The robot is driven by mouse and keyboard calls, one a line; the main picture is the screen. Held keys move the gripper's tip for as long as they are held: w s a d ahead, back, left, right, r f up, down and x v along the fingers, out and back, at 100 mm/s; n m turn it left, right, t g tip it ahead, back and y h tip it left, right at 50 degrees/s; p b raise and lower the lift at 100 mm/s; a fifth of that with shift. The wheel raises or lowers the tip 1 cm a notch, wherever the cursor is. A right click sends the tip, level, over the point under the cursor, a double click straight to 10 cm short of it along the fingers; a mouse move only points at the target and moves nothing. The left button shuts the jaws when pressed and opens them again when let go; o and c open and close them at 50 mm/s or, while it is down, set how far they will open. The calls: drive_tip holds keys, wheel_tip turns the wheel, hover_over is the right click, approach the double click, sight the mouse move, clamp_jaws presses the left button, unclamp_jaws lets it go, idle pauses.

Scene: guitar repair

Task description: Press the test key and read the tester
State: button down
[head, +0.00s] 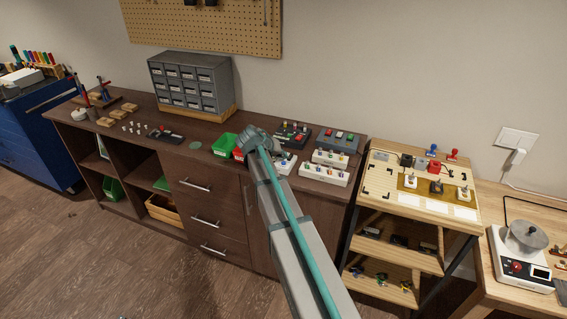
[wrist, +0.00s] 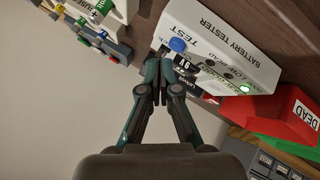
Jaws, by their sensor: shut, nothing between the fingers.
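The battery tester (wrist: 232,42) is a white box, upside down in the wrist view, with "BATTERY TESTER" and "TEST" printed on it. Its blue test key (wrist: 177,45) stands by the word TEST. A small lamp (wrist: 245,88) on the tester glows green; the other lamps look dark. A battery marked 9V (wrist: 185,64) sits at the tester's near side, partly hidden by my fingers. My gripper (wrist: 161,62) is shut and empty, its tips close beside the key; I cannot tell whether they touch it. In the head view my gripper (head: 257,139) and arm cover part of the tester.
A red bin marked DEAD (wrist: 296,116) stands beside the tester, with a green bin (head: 224,145) next to it. Several units with coloured buttons (head: 325,172) crowd the bench to the right. Grey drawers (head: 190,82) stand behind.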

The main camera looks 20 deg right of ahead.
sight(282, 163)
drive_tip(key=shift+r+p, duration=1.05)
drive_tip(key=shift+r, duration=1.5)
drive_tip(key=shift+f, duration=0.1)
drive_tip(key=s+a+f+n+g+y, duration=0.2)
drive_tip(key=s+a+f+y, duration=0.2)
drive_tip(key=s+a+f, duration=0.9)
drive_tip(key=s+a+f+n+g+y, duration=0.2)
drive_tip(key=s+a+f+y, duration=0.2)
drive_tip(key=s+a+f, duration=0.9)
drive_tip(key=s+d+f+g, duration=0.1)
drive_tip(key=s+f+g, duration=0.1)
drive_tip(key=s+f, duration=0.4)
drive_tip(key=s+d+f+g, duration=0.1)
drive_tip(key=s+f, duration=0.5)
drive_tip(key=s, duration=0.9)
drive_tip(key=s+d+f+g, duration=0.1)
drive_tip(key=s+f+g, duration=0.2)
drive_tip(key=s+f, duration=0.3)
drive_tip(key=s, duration=0.4)
drive_tip(key=shift+s+d+f+g, duration=0.3)
drive_tip(key=shift+s+d+f, duration=0.1)
